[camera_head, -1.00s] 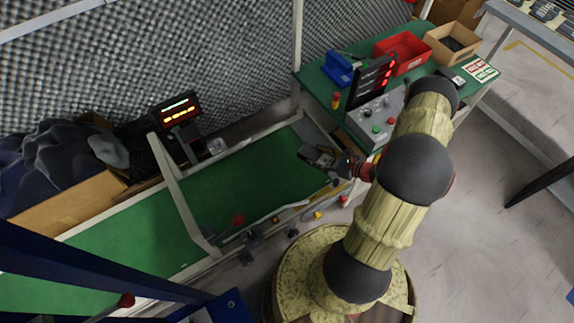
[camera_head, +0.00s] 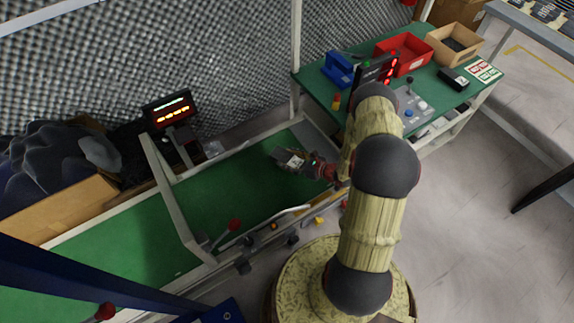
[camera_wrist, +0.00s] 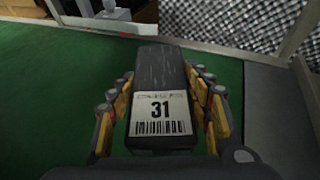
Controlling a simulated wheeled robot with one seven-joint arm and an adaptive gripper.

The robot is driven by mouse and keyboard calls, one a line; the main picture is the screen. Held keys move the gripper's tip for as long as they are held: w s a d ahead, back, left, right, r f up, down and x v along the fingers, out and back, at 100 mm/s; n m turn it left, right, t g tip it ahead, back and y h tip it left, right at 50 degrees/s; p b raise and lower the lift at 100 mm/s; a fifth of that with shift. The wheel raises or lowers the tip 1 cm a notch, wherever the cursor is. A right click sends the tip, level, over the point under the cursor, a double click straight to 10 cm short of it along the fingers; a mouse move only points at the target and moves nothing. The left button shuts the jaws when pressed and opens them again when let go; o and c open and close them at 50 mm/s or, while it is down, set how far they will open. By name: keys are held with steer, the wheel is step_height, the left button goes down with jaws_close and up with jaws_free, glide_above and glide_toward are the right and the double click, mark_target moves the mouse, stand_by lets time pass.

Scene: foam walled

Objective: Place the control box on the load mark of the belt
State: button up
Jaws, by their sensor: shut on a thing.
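A dark grey box with a white label reading 31, which I take to be the control box (camera_head: 287,156), is in my gripper (camera_head: 297,162). In the wrist view the box (camera_wrist: 160,75) sits between the yellow-padded fingers, shut on both its sides. The label faces the camera. My gripper holds the box over the right end of the green belt (camera_head: 215,200). I cannot tell the gap between the box and the belt. The belt also fills much of the wrist view (camera_wrist: 55,95). I cannot make out the load mark in either view.
A white gantry frame (camera_head: 175,195) crosses the belt to the left, with a lit display (camera_head: 170,110) behind it. A red-knobbed lever (camera_head: 234,224) stands at the front edge. A green table (camera_head: 432,92) at upper right holds a red bin (camera_head: 405,60) and a control panel.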

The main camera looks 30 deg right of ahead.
mark_target(287, 163)
steer(key=f+b, duration=0.1)
steer(key=f, duration=0.1)
steer(key=f+b, duration=0.1)
steer(key=f, duration=0.1)
steer(key=shift+w+a+b, duration=0.2)
steer(key=shift+w+b, duration=0.1)
steer(key=shift+r, duration=0.15)
steer(key=o, duration=1.5)
steer(key=shift+c, duration=0.2)
